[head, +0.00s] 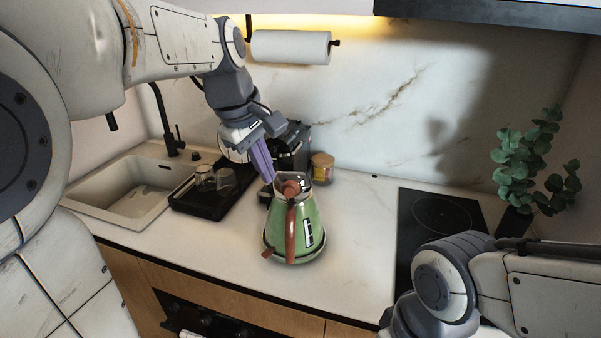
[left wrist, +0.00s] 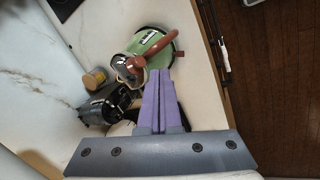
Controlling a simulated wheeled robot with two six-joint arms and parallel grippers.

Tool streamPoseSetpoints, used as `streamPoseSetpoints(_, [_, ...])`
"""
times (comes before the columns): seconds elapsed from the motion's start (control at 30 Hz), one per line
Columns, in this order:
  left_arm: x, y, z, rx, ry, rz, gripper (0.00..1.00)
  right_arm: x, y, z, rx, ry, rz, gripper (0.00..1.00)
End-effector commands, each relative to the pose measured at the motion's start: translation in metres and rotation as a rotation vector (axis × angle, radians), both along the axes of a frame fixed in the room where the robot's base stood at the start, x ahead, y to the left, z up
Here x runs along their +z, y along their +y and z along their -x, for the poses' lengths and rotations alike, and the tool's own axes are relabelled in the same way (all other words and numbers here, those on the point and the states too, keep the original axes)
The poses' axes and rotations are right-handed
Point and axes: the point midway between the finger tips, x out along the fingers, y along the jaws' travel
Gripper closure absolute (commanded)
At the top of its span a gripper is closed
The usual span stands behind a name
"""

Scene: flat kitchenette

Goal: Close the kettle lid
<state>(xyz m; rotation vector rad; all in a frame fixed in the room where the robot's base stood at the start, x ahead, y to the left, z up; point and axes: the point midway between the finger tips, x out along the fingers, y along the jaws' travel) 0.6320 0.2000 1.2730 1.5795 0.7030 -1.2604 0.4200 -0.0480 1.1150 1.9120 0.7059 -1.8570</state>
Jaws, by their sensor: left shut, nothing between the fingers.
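A green kettle (head: 293,232) with a brown handle stands upright on the counter, and it also shows in the left wrist view (left wrist: 152,47). Its shiny lid (head: 293,178) is at the top; I cannot tell for sure how far it is tilted. The lid also shows in the left wrist view (left wrist: 129,72). My left gripper (head: 268,179) is shut and empty, its purple fingers pointing down at the kettle's top, just left of the lid. In the left wrist view the fingertips (left wrist: 160,72) are close to the lid and handle; contact is unclear. My right gripper is out of view.
A dark coffee machine (head: 295,140) and a jar (head: 322,167) stand behind the kettle. A black tray (head: 190,203) with glasses and the sink (head: 118,190) are at left. A black hob (head: 440,215) and a plant (head: 530,165) are at right. Counter around the kettle's front is clear.

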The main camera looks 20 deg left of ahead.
Motion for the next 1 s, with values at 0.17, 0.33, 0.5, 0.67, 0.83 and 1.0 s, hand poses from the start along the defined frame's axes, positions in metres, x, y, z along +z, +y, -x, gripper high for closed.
streamPoseSetpoints(0.17, [0.012,0.03,-0.01,0.177,-0.012,0.038,1.0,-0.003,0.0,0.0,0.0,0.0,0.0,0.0])
streamPoseSetpoints(0.33, [-0.006,0.028,-0.017,0.185,-0.008,0.041,1.0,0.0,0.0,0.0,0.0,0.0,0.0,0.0])
streamPoseSetpoints(0.5, [-0.04,0.023,-0.028,0.182,-0.006,0.041,1.0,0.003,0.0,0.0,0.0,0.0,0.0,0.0])
streamPoseSetpoints(0.67, [-0.072,0.02,-0.04,0.181,-0.007,0.04,1.0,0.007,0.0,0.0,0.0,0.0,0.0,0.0])
streamPoseSetpoints(0.83, [-0.078,0.013,-0.063,0.178,-0.01,0.039,1.0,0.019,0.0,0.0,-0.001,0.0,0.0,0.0])
streamPoseSetpoints(1.0, [-0.08,0.01,-0.078,0.181,-0.014,0.039,1.0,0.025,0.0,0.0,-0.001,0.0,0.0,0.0])
